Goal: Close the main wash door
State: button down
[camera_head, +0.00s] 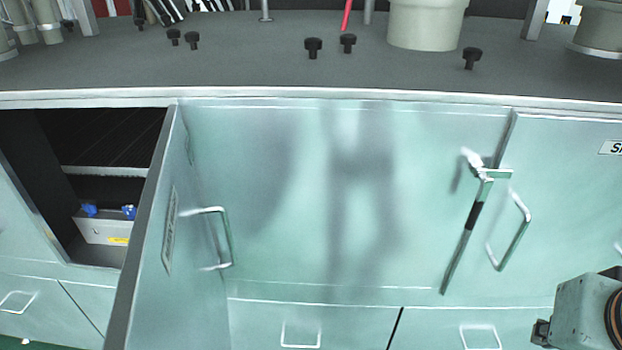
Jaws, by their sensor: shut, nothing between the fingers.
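A pale green cabinet door (147,255) stands open at the left, swung outward and seen nearly edge-on. It carries a label (169,229) too slanted to read, so I cannot tell from it whether this is the main wash door. A bent metal handle (226,238) shows just right of the label. The door's lower end is cut off by the bottom of the picture. Left of it the opening (110,140) is uncovered, showing a dark inside. My gripper is not in view.
A grey box (98,230) with blue knobs sits inside the opening. A wide panel (350,200) carries soft shadows. A latch lever (466,232) and another door handle (509,232) stick out at the right. The dark worktop (250,55) holds black knobs and a pale cylinder (425,25).

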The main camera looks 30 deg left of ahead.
aim_at(171, 290)
jog(key=u, duration=2.35)
jog(key=k+j+z, duration=0.2)
jog(key=j+z, duration=0.25)
jog(key=k+j+z, duration=0.25)
jog(key=z, duration=0.15)
jog(key=k+l, duration=0.1)
